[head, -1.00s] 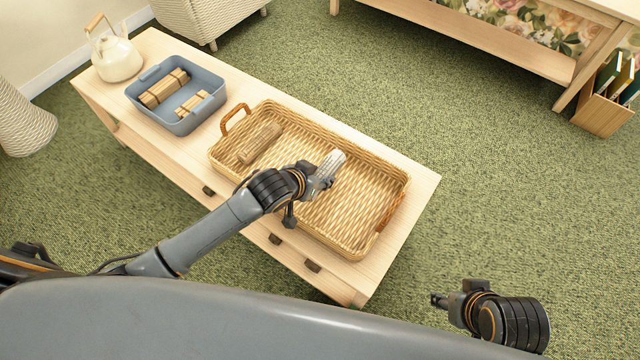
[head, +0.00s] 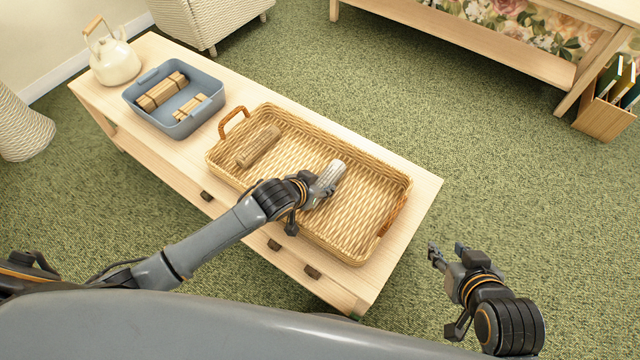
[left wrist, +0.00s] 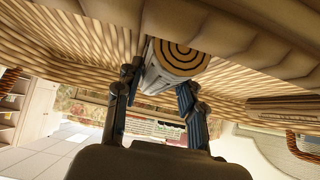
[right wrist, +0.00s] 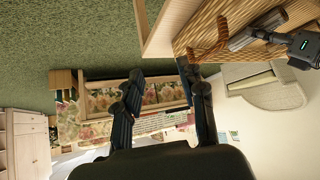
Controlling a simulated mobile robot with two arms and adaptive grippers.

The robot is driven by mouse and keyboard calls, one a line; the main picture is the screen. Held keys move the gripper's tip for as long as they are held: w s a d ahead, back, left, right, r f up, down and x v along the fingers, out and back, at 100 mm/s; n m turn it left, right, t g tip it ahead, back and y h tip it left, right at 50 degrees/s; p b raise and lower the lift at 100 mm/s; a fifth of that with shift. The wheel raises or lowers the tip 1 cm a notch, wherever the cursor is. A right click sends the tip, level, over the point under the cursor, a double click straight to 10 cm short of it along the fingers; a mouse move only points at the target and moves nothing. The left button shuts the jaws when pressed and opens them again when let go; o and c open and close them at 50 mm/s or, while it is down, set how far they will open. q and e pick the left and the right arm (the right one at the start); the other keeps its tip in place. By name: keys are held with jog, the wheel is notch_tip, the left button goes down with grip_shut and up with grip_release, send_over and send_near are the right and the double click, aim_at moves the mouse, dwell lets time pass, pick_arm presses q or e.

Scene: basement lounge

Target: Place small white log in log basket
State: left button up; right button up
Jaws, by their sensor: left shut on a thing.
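The small white log (head: 330,174) is pale with ringed ends and is in my left gripper (head: 318,190), inside the wicker log basket (head: 372,170) on the low wooden table. In the left wrist view, the two fingers of the left gripper (left wrist: 155,100) are on either side of the white log (left wrist: 176,68), whose ringed end faces the camera. The log looks low in the basket; I cannot tell if it touches the bottom. My right gripper (head: 447,252) is open and empty over the carpet, right of the table. Its spread fingers also show in the right wrist view (right wrist: 165,100).
A brown log (head: 259,147) lies in the basket's left part. A blue bin (head: 205,118) with bundled sticks and a cream kettle (head: 116,62) stand farther left on the table (head: 420,190). The basket's right part is clear. Green carpet surrounds the table.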

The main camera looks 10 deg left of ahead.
pick_arm(q)
jog(key=shift+f, duration=0.15)
jog(key=o, duration=1.3)
jog(key=shift+c, duration=0.2)
